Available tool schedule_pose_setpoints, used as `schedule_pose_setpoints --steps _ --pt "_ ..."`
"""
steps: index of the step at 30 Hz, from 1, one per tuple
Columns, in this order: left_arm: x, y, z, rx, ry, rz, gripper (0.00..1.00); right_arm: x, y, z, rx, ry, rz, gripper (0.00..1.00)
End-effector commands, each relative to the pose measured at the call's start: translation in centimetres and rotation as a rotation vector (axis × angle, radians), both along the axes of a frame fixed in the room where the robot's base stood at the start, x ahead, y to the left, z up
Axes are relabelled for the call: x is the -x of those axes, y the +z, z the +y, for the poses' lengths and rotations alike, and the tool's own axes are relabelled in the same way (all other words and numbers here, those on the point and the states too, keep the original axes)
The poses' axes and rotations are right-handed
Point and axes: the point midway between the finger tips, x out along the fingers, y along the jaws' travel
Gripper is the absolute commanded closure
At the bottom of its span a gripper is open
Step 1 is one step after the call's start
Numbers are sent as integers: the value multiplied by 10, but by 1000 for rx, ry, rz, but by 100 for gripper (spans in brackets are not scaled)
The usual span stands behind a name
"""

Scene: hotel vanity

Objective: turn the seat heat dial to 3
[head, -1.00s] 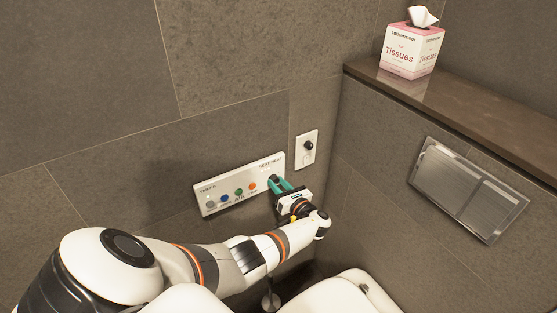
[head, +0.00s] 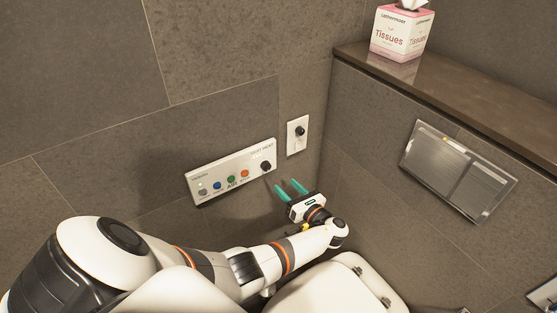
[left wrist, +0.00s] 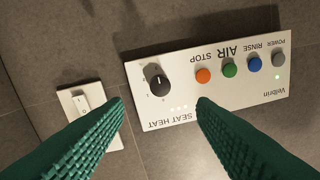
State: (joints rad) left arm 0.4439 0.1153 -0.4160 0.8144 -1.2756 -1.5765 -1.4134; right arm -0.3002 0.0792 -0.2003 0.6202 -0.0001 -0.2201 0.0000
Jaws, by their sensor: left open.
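The black seat heat dial (head: 265,166) is at the right end of a white control panel (head: 228,180) on the tiled wall. In the left wrist view the panel is upside down, and the dial (left wrist: 158,83) lies ahead, between the lines of my fingers. A light pointer mark shows on the dial; the number it meets is too small to read. My right gripper is not in view.
Colored buttons (head: 231,180) sit left of the dial on the panel. A toilet lid (head: 335,288) is below. A tissue box (head: 398,36) stands on the ledge (head: 450,95).

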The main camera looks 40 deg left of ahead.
Motion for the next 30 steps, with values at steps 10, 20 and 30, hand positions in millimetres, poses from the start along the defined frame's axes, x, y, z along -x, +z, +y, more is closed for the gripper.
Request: schedule_pose_setpoints --steps 10,20,30 --pt "6 0 -26 0 -1 1 49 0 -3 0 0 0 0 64" --pt "6 0 -25 0 -1 1 49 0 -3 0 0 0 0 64" --pt "29 -22 -31 149 25 -102 49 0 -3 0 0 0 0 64"
